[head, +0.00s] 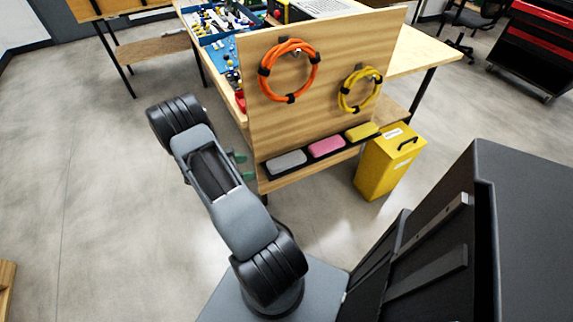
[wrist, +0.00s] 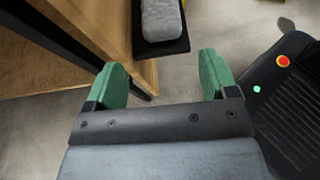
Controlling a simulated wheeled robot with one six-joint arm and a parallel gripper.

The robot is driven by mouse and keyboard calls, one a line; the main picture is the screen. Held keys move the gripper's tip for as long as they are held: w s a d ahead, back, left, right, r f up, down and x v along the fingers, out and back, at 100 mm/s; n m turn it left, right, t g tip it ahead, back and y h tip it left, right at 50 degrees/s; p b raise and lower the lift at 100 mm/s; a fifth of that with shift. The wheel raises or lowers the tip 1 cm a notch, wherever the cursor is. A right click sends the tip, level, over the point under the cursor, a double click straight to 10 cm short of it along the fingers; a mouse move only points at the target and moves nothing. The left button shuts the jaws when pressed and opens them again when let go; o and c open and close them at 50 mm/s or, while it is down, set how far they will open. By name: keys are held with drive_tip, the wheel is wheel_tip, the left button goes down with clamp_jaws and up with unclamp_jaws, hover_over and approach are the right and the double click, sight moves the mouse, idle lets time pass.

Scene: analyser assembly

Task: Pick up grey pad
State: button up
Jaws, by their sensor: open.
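The grey pad (head: 287,161) lies at the left end of a black holder low on the wooden board, left of the pink pad. It also shows at the top of the wrist view (wrist: 162,18), beyond my fingertips and roughly between them, in its black holder (wrist: 162,47). My gripper (wrist: 163,75) is open and empty, with green fingers spread apart. In the head view my arm hides most of the gripper; a bit of green finger (head: 240,160) shows just left of the board. The gripper is apart from the pad.
A pink pad (head: 326,146) and a yellow pad (head: 362,131) lie right of the grey one. Orange (head: 289,70) and yellow (head: 360,90) cable coils hang on the wooden board (head: 330,45) above. A yellow bin (head: 390,160) stands at right. A table leg (wrist: 125,84) is close to my left finger.

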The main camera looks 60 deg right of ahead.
sight(275, 163)
drive_tip(key=b+x, duration=0.1)
drive_tip(key=x, duration=1.1)
drive_tip(key=shift+s+d, duration=0.2)
drive_tip(key=c, duration=0.7)
drive_tip(key=shift+r, duration=0.2)
